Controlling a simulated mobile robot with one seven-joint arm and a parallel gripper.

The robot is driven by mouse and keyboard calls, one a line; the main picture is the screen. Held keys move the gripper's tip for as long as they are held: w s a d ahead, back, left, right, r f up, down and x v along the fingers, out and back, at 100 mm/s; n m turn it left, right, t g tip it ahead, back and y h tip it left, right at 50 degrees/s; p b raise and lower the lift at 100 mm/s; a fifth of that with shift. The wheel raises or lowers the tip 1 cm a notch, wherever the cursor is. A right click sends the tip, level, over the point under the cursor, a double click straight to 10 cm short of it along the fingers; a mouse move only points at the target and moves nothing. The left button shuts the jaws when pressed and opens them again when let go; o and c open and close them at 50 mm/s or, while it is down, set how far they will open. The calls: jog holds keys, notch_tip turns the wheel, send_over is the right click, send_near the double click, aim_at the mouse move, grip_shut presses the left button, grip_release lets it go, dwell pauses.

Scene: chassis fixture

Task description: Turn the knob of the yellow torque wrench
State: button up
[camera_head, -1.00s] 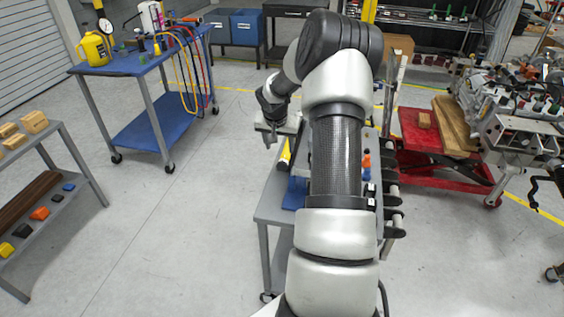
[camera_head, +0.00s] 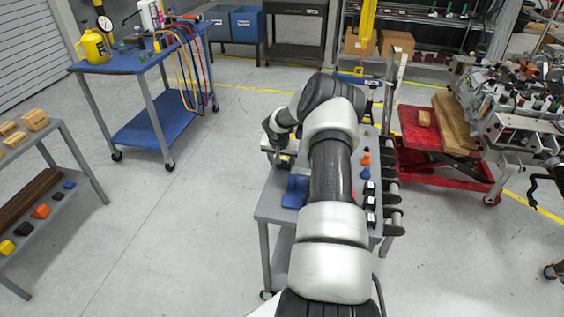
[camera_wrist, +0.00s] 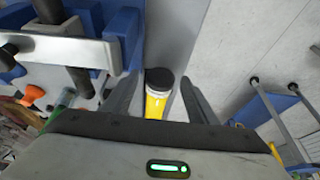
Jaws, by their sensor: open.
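The yellow torque wrench (camera_wrist: 156,104) shows in the wrist view, with its black knob (camera_wrist: 159,79) at the far end. My gripper (camera_wrist: 158,92) is open, with one dark finger on each side of the wrench. Gaps show between the fingers and the yellow body; I cannot tell how far the knob lies from the fingertips in depth. In the head view my gripper (camera_head: 280,158) is low over the left side of the grey cart, and my arm hides most of the wrench there.
The grey cart (camera_head: 270,207) carries a blue object (camera_head: 295,191) and an orange piece (camera_head: 366,159). A metal bar (camera_wrist: 60,48) with blue and black parts lies left of my gripper in the wrist view. A blue table (camera_head: 130,62) stands at the back left; floor between is clear.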

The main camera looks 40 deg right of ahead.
jog(key=shift+c, duration=0.3)
jog(key=c, duration=1)
jog(key=b, duration=0.2)
jog(key=shift+w+a+f+g+h+b, duration=0.1)
jog(key=shift+w+f+g+h+b, duration=0.1)
jog(key=shift+f+g+h+b, duration=0.15)
jog(key=shift+w+a+f+g+h+b, duration=0.15)
jog(key=shift+g+h+b, duration=0.1)
jog(key=shift+b, duration=0.7)
jog(key=g+h+b, duration=0.1)
jog(key=b, duration=0.2)
jog(key=shift+n, duration=0.4)
jog(key=shift+a+r+g+h+b, duration=0.1)
jog(key=shift+r+g+h+b, duration=0.4)
jog(key=shift+b, duration=0.55)
jog(key=o, duration=1.1)
jog(key=shift+c, duration=0.2)
